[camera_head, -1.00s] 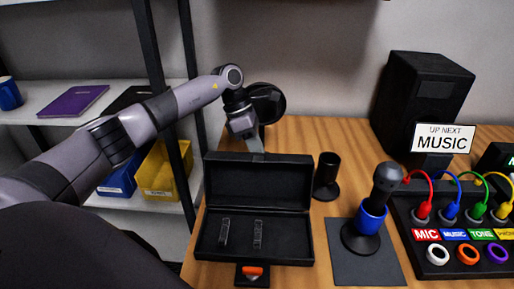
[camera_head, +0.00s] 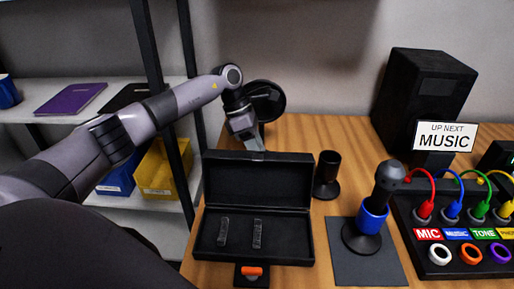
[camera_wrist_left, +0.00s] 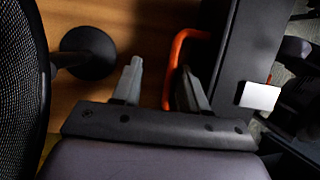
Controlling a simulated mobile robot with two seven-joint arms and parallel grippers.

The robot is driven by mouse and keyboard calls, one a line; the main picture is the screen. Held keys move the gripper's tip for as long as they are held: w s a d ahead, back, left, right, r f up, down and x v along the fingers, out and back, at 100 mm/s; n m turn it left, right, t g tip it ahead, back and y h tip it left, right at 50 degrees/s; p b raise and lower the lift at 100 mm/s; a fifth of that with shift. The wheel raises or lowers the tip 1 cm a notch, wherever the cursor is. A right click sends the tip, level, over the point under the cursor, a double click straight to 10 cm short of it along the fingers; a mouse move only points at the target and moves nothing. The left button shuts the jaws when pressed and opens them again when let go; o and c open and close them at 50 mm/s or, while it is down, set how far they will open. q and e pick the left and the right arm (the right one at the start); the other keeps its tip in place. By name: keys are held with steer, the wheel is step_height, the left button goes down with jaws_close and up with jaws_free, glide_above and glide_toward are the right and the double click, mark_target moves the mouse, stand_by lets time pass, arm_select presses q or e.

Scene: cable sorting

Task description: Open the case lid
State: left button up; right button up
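The black case (camera_head: 252,237) lies on the wooden table with its lid (camera_head: 258,181) raised, standing up along the back edge. Its dark interior faces up, with two small grey strips inside. An orange latch piece (camera_head: 252,271) shows at the case's front. My left gripper (camera_head: 256,148) is just behind the top edge of the lid; the lid hides part of it, and I cannot tell whether they touch. My right gripper is not in view.
A black cup-like holder (camera_head: 327,175) stands right of the case. A microphone with a blue ring (camera_head: 372,215) stands on a dark mat (camera_head: 365,264). A panel with coloured cables (camera_head: 460,235) and a speaker (camera_head: 420,100) are further right. Shelves stand at left.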

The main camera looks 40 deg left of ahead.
arm_select(q)
steer(key=shift+a, duration=0.1)
steer(key=v, duration=0.7)
steer(key=shift+r, duration=0.15)
stand_by(0.4)
